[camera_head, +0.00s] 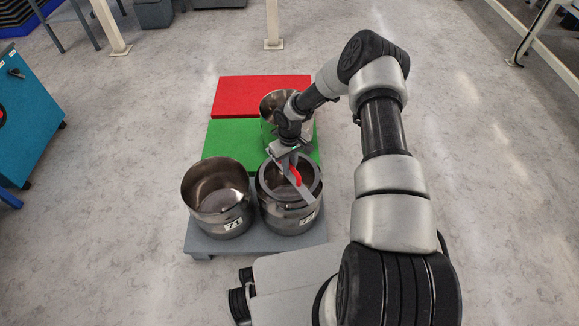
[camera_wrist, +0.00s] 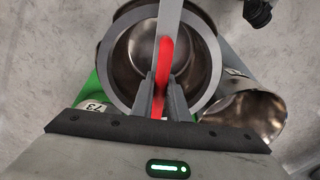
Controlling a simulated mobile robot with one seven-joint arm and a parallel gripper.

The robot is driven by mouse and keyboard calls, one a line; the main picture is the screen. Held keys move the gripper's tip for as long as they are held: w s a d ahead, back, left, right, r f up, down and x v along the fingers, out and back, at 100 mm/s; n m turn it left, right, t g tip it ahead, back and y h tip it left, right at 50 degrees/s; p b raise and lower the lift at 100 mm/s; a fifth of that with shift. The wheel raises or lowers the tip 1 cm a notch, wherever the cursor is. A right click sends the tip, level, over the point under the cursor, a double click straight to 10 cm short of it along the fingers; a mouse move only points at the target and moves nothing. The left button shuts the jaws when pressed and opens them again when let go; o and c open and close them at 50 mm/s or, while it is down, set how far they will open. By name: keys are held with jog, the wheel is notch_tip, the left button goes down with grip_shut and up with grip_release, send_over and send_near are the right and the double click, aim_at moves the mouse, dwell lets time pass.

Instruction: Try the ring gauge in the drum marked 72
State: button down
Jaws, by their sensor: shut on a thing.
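The ring gauge is a flat grey ring (camera_head: 314,172) with a bar across it and a red grip (camera_head: 296,174). My gripper (camera_head: 291,160) is shut on the red grip; the wrist view shows the fingers (camera_wrist: 161,90) either side of it. The ring (camera_wrist: 209,62) lies over the mouth of the front right steel drum (camera_head: 287,217), roughly centred. I cannot tell whether it sits inside the mouth, on the rim or just above. The bar partly covers that drum's label (camera_head: 308,217), which seems to read 72.
A drum marked 71 (camera_head: 217,203) stands close on the left, open and empty. Another drum (camera_head: 271,104) stands behind on the green platform (camera_head: 222,138); a label reading 73 (camera_wrist: 95,107) shows in the wrist view. The red platform (camera_head: 235,90) lies beyond, bare.

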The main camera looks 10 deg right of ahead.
jog(key=c, duration=1.7)
grip_release()
jog(key=shift+c, duration=0.2)
jog(key=shift+o, duration=0.5)
notch_tip(320, 180, up, 24)
jog(key=p, duration=0.9)
jog(key=shift+r, duration=0.25)
